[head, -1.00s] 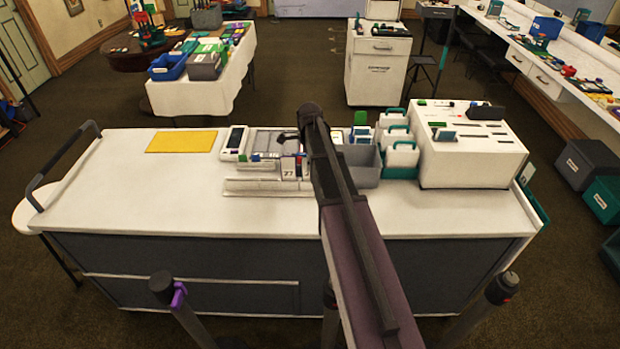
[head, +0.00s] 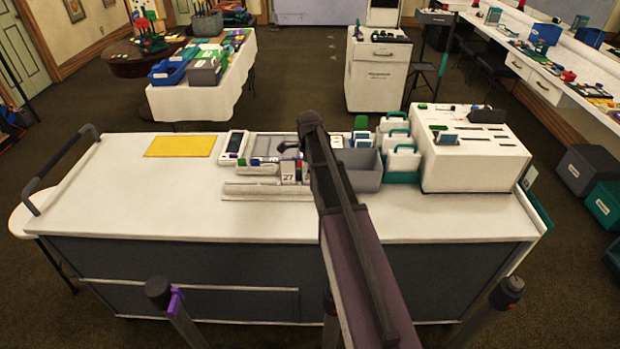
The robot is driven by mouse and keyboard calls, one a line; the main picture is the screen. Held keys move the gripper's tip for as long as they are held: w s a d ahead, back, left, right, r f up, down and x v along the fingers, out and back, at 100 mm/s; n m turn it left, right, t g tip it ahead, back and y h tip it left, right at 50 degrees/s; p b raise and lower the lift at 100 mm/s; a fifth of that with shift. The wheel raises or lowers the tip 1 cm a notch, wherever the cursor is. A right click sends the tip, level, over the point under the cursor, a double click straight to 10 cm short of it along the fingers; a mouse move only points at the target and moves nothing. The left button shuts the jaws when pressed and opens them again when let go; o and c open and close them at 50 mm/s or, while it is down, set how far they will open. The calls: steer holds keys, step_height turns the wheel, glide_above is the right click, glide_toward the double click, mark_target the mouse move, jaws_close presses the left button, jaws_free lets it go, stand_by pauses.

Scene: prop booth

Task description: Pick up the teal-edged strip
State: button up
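I cannot single out the teal-edged strip with certainty. White holders with teal edges (head: 402,160) stand on the cart top, right of my arm. Small upright cards (head: 289,171), one marked with a number, stand in the white rack (head: 258,189) left of my arm; their edge colours are too small to tell. My gripper (head: 288,148) shows only as a small dark part just above and behind these cards. My arm hides much of it and part of the rack. I cannot see its fingers clearly or whether it holds anything.
The white cart top (head: 160,200) is clear at the left and front. A yellow sheet (head: 180,146) lies at its back left. A grey bin (head: 360,168) stands close right of my arm. A large white slotted box (head: 475,155) fills the right end.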

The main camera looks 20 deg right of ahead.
jaws_close()
steer(key=shift+r, duration=0.15)
step_height(320, 180, up, 10)
steer(key=p, duration=1)
stand_by(0.8)
